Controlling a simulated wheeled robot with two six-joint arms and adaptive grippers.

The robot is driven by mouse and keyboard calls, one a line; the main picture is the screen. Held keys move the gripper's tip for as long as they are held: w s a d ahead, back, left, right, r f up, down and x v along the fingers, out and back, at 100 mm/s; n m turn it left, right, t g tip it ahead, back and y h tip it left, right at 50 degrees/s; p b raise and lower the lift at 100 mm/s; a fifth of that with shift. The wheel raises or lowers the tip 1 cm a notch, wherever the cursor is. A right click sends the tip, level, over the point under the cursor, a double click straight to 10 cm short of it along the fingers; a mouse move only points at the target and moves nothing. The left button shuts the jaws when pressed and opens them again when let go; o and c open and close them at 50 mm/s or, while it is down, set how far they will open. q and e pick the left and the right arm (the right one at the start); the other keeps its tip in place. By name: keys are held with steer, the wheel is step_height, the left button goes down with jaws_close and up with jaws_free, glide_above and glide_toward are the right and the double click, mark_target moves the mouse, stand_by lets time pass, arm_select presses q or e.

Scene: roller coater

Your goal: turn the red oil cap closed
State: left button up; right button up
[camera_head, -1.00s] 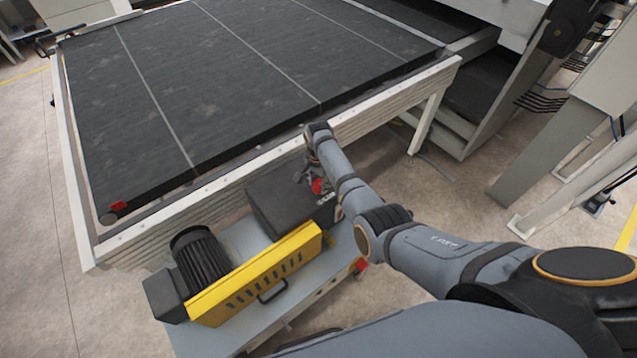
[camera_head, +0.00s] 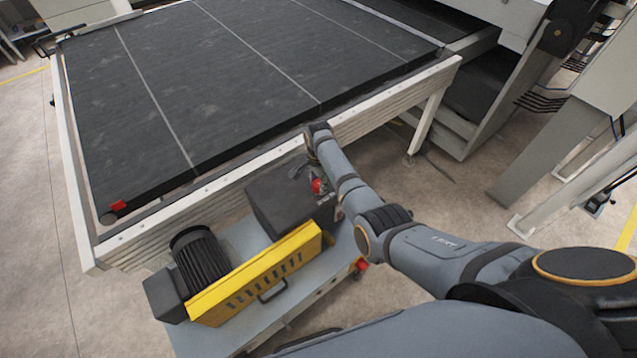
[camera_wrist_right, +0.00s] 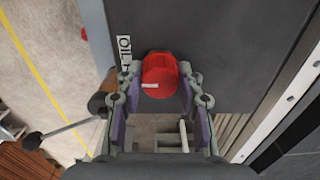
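The red oil cap (camera_wrist_right: 160,72) sits on a dark grey housing beside a white "OIL" label (camera_wrist_right: 125,52), with a small pale mark on its face. In the head view the cap (camera_head: 317,186) shows beside my right forearm. My right gripper (camera_wrist_right: 161,80) is open, with its two fingertips on either side of the cap's near part. Narrow gaps seem to show between cap and pads; contact cannot be told for sure. The right gripper (camera_head: 307,177) is small and partly covered by its arm in the head view. My left gripper is not in view.
The dark grey housing (camera_head: 275,203) stands on a machine base with a black motor (camera_head: 198,258) and a yellow slotted guard (camera_head: 255,275). A wide conveyor bed (camera_head: 230,80) with a pale frame rail lies just behind. Open floor shows at left.

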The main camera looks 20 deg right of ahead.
mark_target(318, 183)
steer(key=o, duration=0.4)
step_height(318, 183, up, 12)
stand_by(0.4)
